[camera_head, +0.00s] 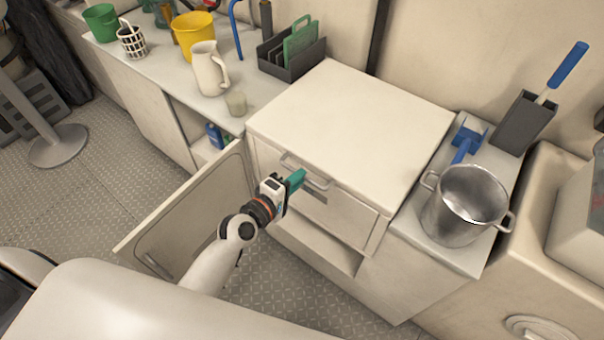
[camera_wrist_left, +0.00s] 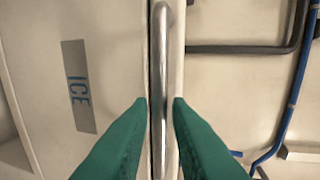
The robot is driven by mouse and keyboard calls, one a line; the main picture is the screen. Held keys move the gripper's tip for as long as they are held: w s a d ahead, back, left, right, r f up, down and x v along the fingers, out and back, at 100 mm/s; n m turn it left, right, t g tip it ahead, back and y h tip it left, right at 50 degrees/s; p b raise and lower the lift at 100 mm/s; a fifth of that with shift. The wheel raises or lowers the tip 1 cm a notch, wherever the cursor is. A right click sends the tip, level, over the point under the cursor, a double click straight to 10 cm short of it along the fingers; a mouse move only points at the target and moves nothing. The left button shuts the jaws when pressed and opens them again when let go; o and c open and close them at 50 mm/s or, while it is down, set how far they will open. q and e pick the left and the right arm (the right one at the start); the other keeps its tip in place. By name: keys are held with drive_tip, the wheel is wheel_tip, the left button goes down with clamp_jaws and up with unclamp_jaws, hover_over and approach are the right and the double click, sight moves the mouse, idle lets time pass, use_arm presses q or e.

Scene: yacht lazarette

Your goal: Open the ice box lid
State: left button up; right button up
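The ice box (camera_head: 350,225) is a white cabinet in the middle of the head view. Its flat white lid (camera_head: 355,120) lies closed on top. A metal bar handle (camera_head: 291,160) runs along the lid's front edge; in the wrist view the bar (camera_wrist_left: 162,50) stands upright in the picture, beside a grey ICE label (camera_wrist_left: 78,87). My left gripper (camera_head: 296,181) is at the box front by the handle. In the left wrist view its green fingers (camera_wrist_left: 159,102) are open, one on each side of the bar, with small gaps. My right gripper is not in view.
A steel pot (camera_head: 465,205) and a blue tool (camera_head: 467,138) stand on the counter right of the lid. A white jug (camera_head: 208,70), a cup (camera_head: 236,103) and a grey rack (camera_head: 290,62) stand to the left. An open cabinet door (camera_head: 195,215) juts out left of my arm.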

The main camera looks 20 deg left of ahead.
use_arm(q)
drive_tip(key=shift+x, duration=1.25)
clamp_jaws()
